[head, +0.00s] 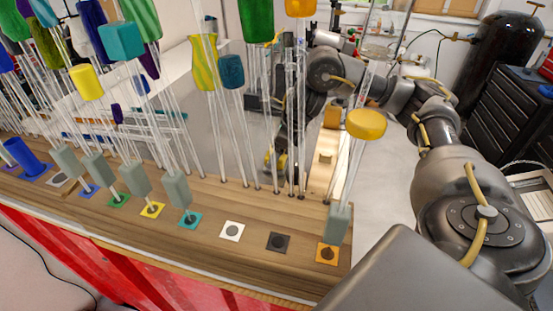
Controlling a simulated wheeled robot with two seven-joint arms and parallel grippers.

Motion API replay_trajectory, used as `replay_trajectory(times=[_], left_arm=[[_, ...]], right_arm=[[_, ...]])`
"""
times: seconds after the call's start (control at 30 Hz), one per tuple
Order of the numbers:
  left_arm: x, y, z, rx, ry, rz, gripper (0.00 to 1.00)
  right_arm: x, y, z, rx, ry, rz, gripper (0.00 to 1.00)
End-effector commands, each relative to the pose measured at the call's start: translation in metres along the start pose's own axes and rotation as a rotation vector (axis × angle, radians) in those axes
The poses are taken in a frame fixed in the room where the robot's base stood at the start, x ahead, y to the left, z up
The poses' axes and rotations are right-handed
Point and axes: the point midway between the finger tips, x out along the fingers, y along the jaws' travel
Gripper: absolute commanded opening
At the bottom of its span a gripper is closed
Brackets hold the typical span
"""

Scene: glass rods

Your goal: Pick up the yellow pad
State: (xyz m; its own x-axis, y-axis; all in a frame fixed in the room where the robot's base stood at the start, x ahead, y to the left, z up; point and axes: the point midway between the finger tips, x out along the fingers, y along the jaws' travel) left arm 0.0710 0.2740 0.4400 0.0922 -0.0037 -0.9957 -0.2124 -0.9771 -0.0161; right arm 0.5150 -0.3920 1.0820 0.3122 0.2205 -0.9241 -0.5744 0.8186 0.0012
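A flat yellow square (158,212) lies on the wooden board, with a dark round centre partly covered by a grey-green block (134,178). Other yellow things are a rounded yellow-orange piece (366,124) on upright glass rods at the right and a yellow block (86,83) on rods at the left. My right arm comes in from the right and bends down behind the rods. My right gripper (275,162) seems to be low behind the board, partly hidden by the rods; its fingers are too small to read. My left gripper is not in view.
The wooden board (205,243) carries a row of coloured squares, including a white one (232,231), a dark one (279,242) and an orange one (327,253). Many tall glass rods with coloured tops crowd its back and left. Black drawers (490,115) stand at the far right.

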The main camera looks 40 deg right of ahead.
Motion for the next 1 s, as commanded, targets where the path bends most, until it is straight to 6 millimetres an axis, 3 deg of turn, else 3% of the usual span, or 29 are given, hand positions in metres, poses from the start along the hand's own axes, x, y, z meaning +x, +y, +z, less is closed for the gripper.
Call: replay_trajectory(times=[0.03,0.2,0.67,0.8,1.0], left_arm=[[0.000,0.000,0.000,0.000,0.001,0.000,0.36],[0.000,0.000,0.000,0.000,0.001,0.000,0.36],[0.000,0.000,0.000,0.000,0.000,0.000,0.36],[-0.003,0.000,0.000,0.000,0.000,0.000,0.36],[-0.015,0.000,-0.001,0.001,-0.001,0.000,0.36]], right_arm=[[0.000,0.000,0.000,0.000,0.000,0.000,0.56],[0.000,0.000,0.000,0.000,0.000,-0.001,0.37],[-0.013,-0.001,0.006,-0.001,-0.004,-0.003,0.36],[-0.032,-0.001,0.014,-0.002,-0.005,-0.005,0.36],[-0.085,0.013,0.000,-0.003,-0.005,-0.006,0.36]])
